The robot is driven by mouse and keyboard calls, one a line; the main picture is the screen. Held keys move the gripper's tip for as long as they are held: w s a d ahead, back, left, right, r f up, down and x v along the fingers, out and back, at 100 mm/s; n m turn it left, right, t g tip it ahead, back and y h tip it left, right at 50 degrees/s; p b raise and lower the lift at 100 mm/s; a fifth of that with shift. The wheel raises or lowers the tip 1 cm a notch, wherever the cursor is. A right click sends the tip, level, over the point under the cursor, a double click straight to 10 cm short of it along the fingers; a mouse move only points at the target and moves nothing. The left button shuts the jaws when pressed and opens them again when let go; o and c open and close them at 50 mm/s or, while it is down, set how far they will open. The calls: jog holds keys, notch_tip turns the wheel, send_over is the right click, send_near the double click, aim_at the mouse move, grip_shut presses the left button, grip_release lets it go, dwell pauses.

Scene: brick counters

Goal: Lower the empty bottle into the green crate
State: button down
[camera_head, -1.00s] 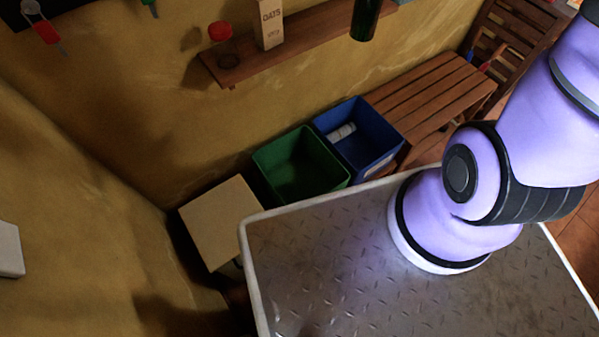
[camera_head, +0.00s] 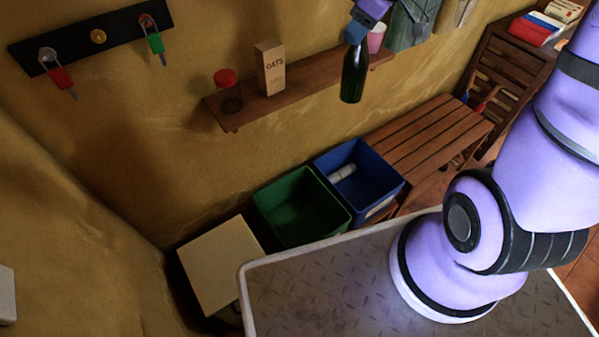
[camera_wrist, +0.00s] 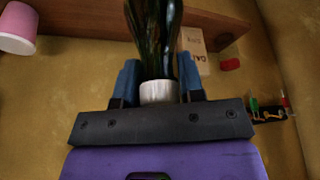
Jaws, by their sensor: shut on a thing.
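The dark green bottle (camera_head: 354,75) hangs upright from my gripper (camera_head: 357,38) in the head view. In the wrist view, the blue fingers of my gripper (camera_wrist: 158,85) are shut on the bottle (camera_wrist: 153,38) near its white end. The green crate (camera_head: 268,202) stands low, below and left of the bottle, and looks empty. The bottle is well above the crate and apart from it. The crate does not show in the wrist view.
A blue crate (camera_head: 394,186) holding a white roll-like thing touches the green crate's right side. A beige box (camera_head: 220,262) stands left. A shelf (camera_head: 300,100) carries an oats carton (camera_head: 270,68) and a red-lidded jar (camera_head: 228,92). A slatted bench (camera_head: 428,135) lies right.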

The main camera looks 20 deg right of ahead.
jog(key=s+a+f, duration=0.1)
jog(key=a+f, duration=0.5)
jog(key=f, duration=0.9)
jog(key=s+a+f, duration=0.1)
jog(key=a+f, duration=0.5)
jog(key=f, duration=0.9)
jog(key=s+a+f, duration=0.1)
jog(key=a+f, duration=0.5)
jog(key=f, duration=0.9)
jog(key=shift+a, duration=0.35)
jog(key=shift+s+f, duration=0.1)
jog(key=shift+f, duration=0.05)
